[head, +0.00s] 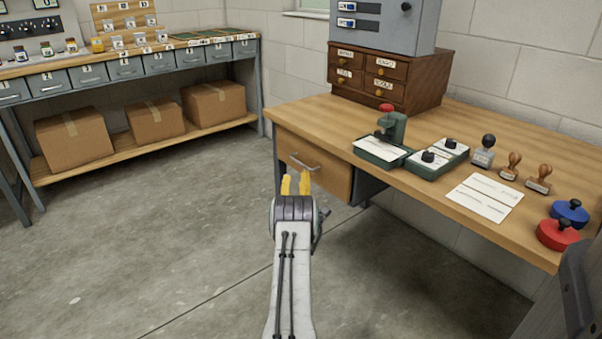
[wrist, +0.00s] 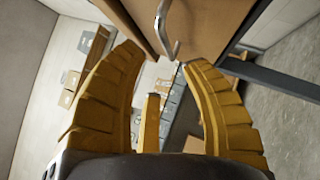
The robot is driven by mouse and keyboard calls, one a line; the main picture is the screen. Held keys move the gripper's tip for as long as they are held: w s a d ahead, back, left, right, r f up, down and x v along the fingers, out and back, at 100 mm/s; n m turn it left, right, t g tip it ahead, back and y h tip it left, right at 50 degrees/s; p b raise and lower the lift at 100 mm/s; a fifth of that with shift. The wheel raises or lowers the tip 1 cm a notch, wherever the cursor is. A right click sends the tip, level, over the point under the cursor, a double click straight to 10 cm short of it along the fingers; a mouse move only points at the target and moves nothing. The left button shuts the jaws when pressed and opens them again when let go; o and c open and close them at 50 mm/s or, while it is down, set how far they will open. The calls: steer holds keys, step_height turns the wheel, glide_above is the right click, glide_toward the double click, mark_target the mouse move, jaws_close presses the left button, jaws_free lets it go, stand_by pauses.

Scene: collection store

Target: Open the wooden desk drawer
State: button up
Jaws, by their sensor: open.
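The wooden desk drawer (head: 311,166) is at the left front of the wooden desk, under its top, and its front looks shut. Its grey metal bar handle (head: 303,162) is on the drawer front. My gripper (head: 295,183) is just in front of the drawer, below the handle in the head view. In the wrist view the yellow fingers of my gripper (wrist: 159,62) are apart with nothing held. The handle (wrist: 166,30) shows there just beyond and between the fingertips, and I see no contact. The drawer front (wrist: 130,22) fills the top of that view.
The desk top (head: 330,115) holds a green stamping device (head: 391,130), stamps, paper cards (head: 485,197), a red ink pot (head: 557,234) and a small drawer cabinet (head: 385,80). A workbench with cardboard boxes (head: 155,120) stands at the back left. The floor left of the desk is clear.

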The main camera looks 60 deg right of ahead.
mark_target(301, 163)
steer(key=shift+s+d+f+b+x, duration=0.1)
steer(key=shift+b+x, duration=1.6)
steer(key=shift+b, duration=0.35)
steer(key=shift+s+d+f+b+x, duration=0.1)
steer(key=shift+s+d+b+x, duration=0.05)
steer(key=shift+b+x, duration=1.7)
steer(key=shift+o, duration=0.2)
steer(key=shift+a, duration=0.1)
jaws_close()
